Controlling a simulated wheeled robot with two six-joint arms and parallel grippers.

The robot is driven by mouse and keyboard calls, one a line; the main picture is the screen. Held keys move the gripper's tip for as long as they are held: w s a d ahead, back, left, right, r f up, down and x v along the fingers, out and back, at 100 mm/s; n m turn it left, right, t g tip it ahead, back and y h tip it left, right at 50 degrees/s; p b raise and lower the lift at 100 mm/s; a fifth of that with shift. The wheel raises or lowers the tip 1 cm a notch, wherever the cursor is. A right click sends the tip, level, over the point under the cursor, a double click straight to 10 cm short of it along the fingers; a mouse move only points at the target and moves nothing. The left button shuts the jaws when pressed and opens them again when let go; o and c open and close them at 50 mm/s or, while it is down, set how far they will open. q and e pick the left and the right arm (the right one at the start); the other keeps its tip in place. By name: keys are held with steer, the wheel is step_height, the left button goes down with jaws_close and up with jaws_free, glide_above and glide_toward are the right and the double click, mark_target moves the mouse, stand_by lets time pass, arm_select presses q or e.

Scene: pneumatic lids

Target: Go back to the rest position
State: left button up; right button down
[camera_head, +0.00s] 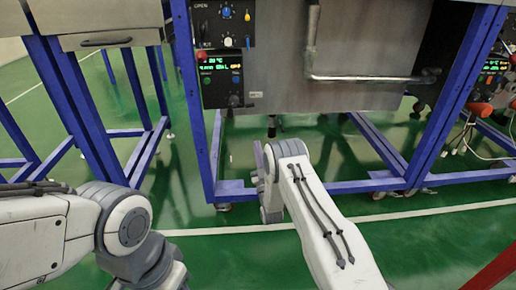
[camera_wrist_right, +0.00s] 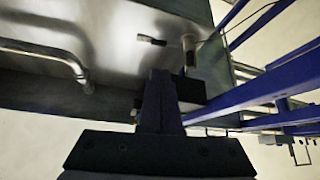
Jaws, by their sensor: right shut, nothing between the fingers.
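My right gripper (camera_wrist_right: 160,85) fills the lower middle of the right wrist view, its dark fingers together with nothing between them. Steel equipment lies behind the fingertips. In the head view my right arm reaches up from the bottom right, and the gripper (camera_head: 259,157) is small and mostly hidden behind the wrist, low in front of the blue frame. My left arm shows at the bottom left of the head view, folded close to me. Its gripper is not in view.
A steel machine (camera_head: 280,60) on a blue frame (camera_head: 198,120) stands ahead, with a control panel (camera_head: 222,78) and a bent pipe handle (camera_head: 375,77). Another steel unit (camera_head: 95,12) is at the left. Green floor (camera_head: 225,258) lies open between the arms. Cables (camera_head: 478,135) hang at the right.

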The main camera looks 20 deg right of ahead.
steer(key=shift+r, duration=0.1)
steer(key=w+a+r+g, duration=0.1)
steer(key=w+r+g, duration=0.2)
steer(key=w+g, duration=0.15)
steer(key=s+a+m+g+y, duration=0.1)
steer(key=s+a+g, duration=0.2)
steer(key=s+g, duration=1.05)
steer(key=s+a+m+g+y, duration=0.15)
steer(key=s+g, duration=0.25)
steer(key=s, duration=1.9)
steer(key=s+a+r+n+g+p, duration=0.1)
steer(key=s+a+r+n+p, duration=0.3)
steer(key=s+a+r+p, duration=0.45)
steer(key=s+a+r+n+g+p, duration=0.2)
steer(key=s+a+r+n+p, duration=0.25)
steer(key=r, duration=0.65)
step_height(320, 180, up, 37)
steer(key=m+p, duration=0.1)
steer(key=p, duration=3.7)
steer(key=shift+s+a+f+y, duration=0.15)
steer(key=shift+s+a+y, duration=0.05)
steer(key=shift+a+y, duration=0.15)
